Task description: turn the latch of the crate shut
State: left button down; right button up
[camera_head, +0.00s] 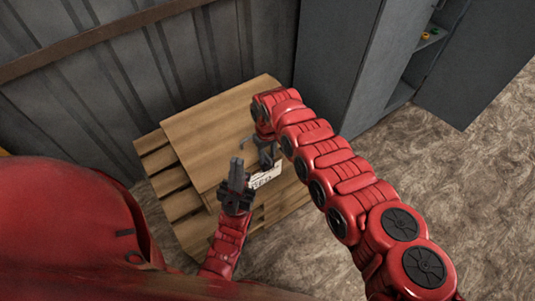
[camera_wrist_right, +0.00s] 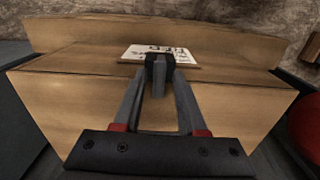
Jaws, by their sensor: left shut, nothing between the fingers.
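The wooden crate (camera_head: 215,135) stands against the wall, with a flat plank top. In the right wrist view its pale wood (camera_wrist_right: 70,95) fills the middle. My right gripper (camera_head: 268,158) points down at the crate's near edge, beside a white lettered label (camera_head: 265,177). In the right wrist view, the right gripper's fingertips (camera_wrist_right: 160,62) come close together just in front of the label (camera_wrist_right: 165,51). A grey piece shows between the fingers; I cannot tell whether it is the latch. My left gripper (camera_head: 237,168) is shut and empty, pointing up left of the label.
A grey cabinet (camera_head: 340,60) with an open door (camera_head: 475,75) stands behind right of the crate. A corrugated wall (camera_head: 110,85) with a brown rail closes off the back. Bare floor (camera_head: 440,180) lies to the right.

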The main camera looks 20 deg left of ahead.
aim_at(267, 156)
jog(key=shift+r, duration=0.55)
notch_tip(267, 156, up, 16)
jog(key=shift+r, duration=0.15)
dwell(0.4)
